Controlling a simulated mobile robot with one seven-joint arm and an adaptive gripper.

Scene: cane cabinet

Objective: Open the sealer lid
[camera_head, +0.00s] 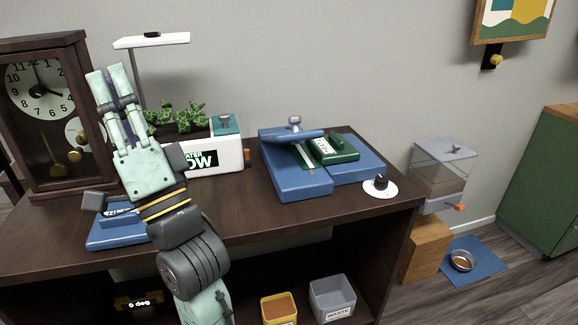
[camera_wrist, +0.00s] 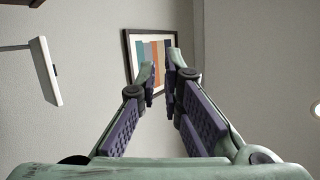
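A blue device (camera_head: 300,183) that looks like the sealer sits at the right of the dark cabinet top. A blue bar (camera_head: 291,138) lies across its upper part, beside a pale strip. I take this bar for the lid; it looks lowered, though its hinge is not clear. A green labelled block (camera_head: 335,148) sits on its right part. My gripper (camera_head: 109,70) is raised at the left, well away from the device, fingers pointing up. In the wrist view my gripper (camera_wrist: 160,64) has a narrow gap between its fingers and holds nothing. The device is not in that view.
A clock (camera_head: 38,90) stands left of my arm, and a lamp (camera_head: 150,41) stands behind. A white planter box (camera_head: 217,158) is between arm and device. Another blue object (camera_head: 112,234) is partly hidden by my arm. A white disc with a dark knob (camera_head: 380,187) lies near the right edge.

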